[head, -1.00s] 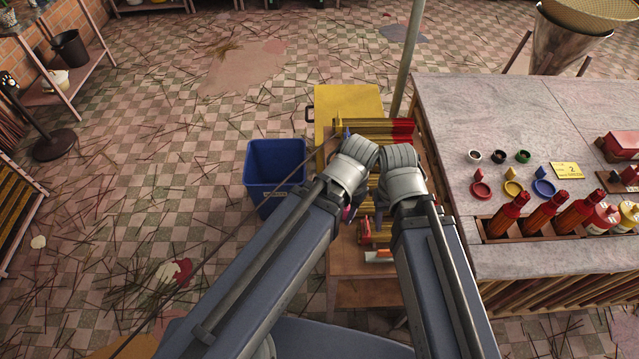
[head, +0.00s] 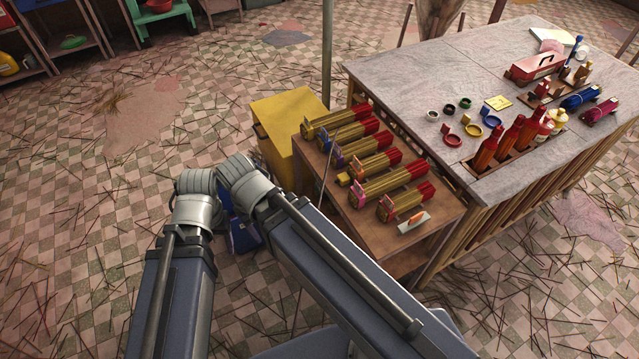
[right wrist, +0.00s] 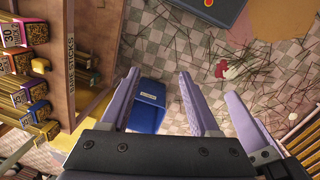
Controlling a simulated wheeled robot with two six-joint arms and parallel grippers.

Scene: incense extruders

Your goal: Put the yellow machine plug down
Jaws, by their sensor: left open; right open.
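On the grey-topped counter in the head view stand plug-like pieces with rings, and a yellow one (head: 471,131) sits between a red one (head: 450,136) and a blue one (head: 491,121). A small yellow piece (head: 343,179) lies among the stick bundles on the wooden shelf; it also shows in the right wrist view (right wrist: 41,66). I cannot tell which is the machine plug. My left gripper (head: 196,182) is left of the shelf, its fingertips hidden by the wrist. My right gripper (right wrist: 158,75) is open and empty, its lavender fingers apart above the floor and blue bin.
The blue bin (right wrist: 147,104) stands on the floor beside the shelf (head: 405,263). A yellow cabinet (head: 284,110) stands behind the shelf. Stick bundles (head: 395,180) with red tips fill its top. Red bottles (head: 510,140) stand in the counter. Open tiled floor lies to the left.

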